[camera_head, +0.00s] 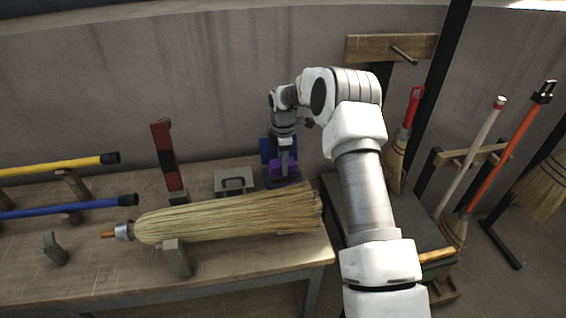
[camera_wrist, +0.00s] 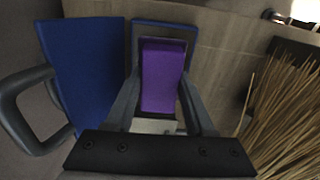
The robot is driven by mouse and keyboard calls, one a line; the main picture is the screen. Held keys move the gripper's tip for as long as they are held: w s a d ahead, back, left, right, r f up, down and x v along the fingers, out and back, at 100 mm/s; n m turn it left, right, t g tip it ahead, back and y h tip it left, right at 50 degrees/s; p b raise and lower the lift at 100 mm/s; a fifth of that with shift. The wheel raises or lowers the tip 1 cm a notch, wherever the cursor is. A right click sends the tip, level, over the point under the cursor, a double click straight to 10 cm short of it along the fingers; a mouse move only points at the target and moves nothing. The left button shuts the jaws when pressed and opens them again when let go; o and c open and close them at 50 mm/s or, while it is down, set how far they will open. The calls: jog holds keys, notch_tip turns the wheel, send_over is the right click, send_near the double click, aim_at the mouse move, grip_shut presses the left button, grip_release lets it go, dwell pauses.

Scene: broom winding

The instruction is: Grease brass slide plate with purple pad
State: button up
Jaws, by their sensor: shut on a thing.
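The purple pad (camera_wrist: 163,75) sits between the two fingers of my gripper (camera_wrist: 162,88) in the wrist view. In the head view the purple pad (camera_head: 293,168) shows beside my gripper (camera_head: 284,172), low over the back right of the bench. The pad is at a dark blue open tray or box, whose rim (camera_wrist: 165,24) shows behind it. I cannot tell whether the pad touches the tray's floor. A blue upright panel (camera_wrist: 86,70), possibly the lid, stands to the left. I cannot make out a brass slide plate in either view.
A straw broom head (camera_head: 230,215) lies across the bench (camera_head: 115,275) in front of my gripper, its bristles close by. A grey block with a dark handle (camera_head: 235,183) stands left of the tray. A red upright piece (camera_head: 165,157) is farther left. Brooms hang at the right.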

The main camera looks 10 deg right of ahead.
jog(key=shift+f+b, duration=0.3)
jog(key=shift+f, duration=0.2)
dwell(1.2)
jog(key=shift+r, duration=0.15)
jog(key=shift+r+p, duration=1.95)
jog(key=shift+r, duration=1.45)
